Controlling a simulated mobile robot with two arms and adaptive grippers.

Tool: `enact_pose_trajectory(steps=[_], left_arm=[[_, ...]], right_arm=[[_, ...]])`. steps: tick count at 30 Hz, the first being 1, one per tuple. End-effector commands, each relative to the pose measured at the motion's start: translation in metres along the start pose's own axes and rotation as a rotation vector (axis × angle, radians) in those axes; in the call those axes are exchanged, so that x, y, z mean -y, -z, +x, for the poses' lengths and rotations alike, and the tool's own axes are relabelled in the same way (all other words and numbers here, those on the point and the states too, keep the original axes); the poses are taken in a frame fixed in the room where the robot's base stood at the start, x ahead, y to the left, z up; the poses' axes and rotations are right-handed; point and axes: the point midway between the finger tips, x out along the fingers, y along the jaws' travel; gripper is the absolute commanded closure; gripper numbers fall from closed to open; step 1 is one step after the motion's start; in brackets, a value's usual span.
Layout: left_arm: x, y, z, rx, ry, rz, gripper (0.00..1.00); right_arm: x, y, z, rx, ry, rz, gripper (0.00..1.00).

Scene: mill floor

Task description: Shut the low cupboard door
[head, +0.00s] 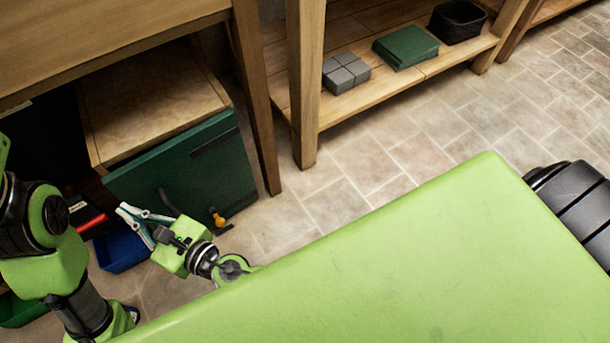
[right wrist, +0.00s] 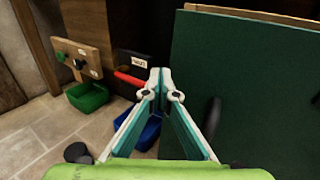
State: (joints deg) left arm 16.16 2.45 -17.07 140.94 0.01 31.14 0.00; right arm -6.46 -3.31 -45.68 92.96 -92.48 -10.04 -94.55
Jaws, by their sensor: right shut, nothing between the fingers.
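The low cupboard (head: 150,95) has a wooden top and stands under the workbench at the left of the head view. Its dark green door (head: 205,170) lies nearly along the cupboard's front edge; I cannot tell whether a small gap is left. The door fills the right of the right wrist view (right wrist: 255,85). A dark handle (right wrist: 212,115) stands out from it. My right gripper (head: 122,210) is shut and empty, in front of the door's lower left part. In the right wrist view its fingertips (right wrist: 157,74) point past the door's left edge; contact is unclear. My left gripper is out of view.
A blue bin (head: 120,250) and a red-handled thing (head: 92,222) are left of the door. An orange knob (head: 218,219) is by the door's lower right. Tiled floor (head: 340,190) is clear to the right.

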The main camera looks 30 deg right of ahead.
Motion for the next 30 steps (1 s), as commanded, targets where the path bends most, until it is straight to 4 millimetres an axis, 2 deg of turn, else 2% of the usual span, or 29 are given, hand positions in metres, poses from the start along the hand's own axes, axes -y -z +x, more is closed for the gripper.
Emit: enact_pose_trajectory(steps=[6, 12, 30], left_arm=[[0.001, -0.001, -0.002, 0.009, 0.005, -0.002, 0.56], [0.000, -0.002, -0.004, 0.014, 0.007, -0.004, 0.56], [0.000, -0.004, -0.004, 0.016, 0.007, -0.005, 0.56]], right_arm=[[0.008, -0.001, 0.019, 0.001, 0.003, -0.001, 1.00], [0.011, -0.001, 0.027, 0.000, 0.003, 0.001, 1.00], [0.018, -0.001, 0.029, 0.001, 0.011, -0.001, 1.00]])
